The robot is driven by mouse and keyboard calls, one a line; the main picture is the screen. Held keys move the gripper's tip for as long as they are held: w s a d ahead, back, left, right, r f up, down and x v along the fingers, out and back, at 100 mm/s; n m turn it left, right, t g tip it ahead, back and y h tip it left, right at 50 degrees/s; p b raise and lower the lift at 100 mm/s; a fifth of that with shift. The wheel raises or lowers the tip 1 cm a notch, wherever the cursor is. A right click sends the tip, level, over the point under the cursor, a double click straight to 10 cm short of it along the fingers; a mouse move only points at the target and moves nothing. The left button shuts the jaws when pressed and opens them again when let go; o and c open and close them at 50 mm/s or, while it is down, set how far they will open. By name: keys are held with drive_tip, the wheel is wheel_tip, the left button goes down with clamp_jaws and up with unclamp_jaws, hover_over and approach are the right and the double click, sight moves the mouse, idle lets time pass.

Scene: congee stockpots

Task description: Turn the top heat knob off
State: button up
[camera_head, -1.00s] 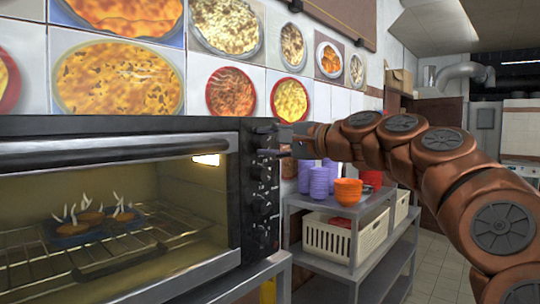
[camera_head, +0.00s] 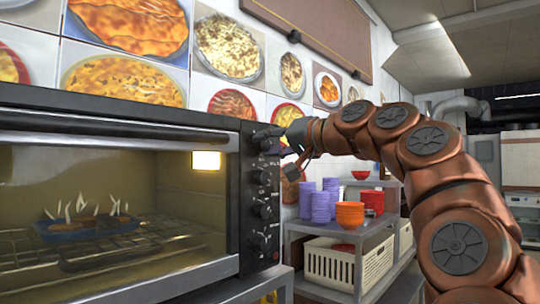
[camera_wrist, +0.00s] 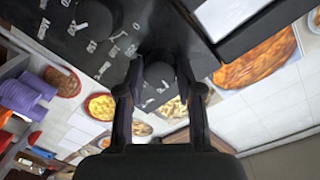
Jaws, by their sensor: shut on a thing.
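The oven (camera_head: 120,120) has a black control panel with a column of knobs on its right side. The top heat knob (camera_head: 264,140) is at the panel's upper end, partly covered by my gripper (camera_head: 284,140). In the wrist view, the round dark knob (camera_wrist: 158,76) sits between the two fingers of my gripper (camera_wrist: 158,85), which are shut on its sides. A lower knob (camera_wrist: 98,18) and white dial marks show beside it. The knob's exact pointer setting cannot be read. The oven's inside lamp (camera_head: 206,160) is lit.
Food in dark trays (camera_head: 85,222) with white wisps rests on the oven rack behind the glass. To the right stands a grey shelf (camera_head: 330,229) with purple cups (camera_head: 320,207), orange bowls (camera_head: 350,215) and a cream basket (camera_head: 330,262). Food pictures cover the wall behind.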

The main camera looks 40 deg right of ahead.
drive_tip(key=shift+f+n+b, duration=0.1)
drive_tip(key=shift+n+b, duration=0.4)
drive_tip(key=shift+n, duration=0.3)
drive_tip(key=o, duration=1.2)
drive_tip(key=shift+c, duration=0.2)
drive_tip(key=v, duration=1.2)
drive_tip(key=shift+a, duration=0.1)
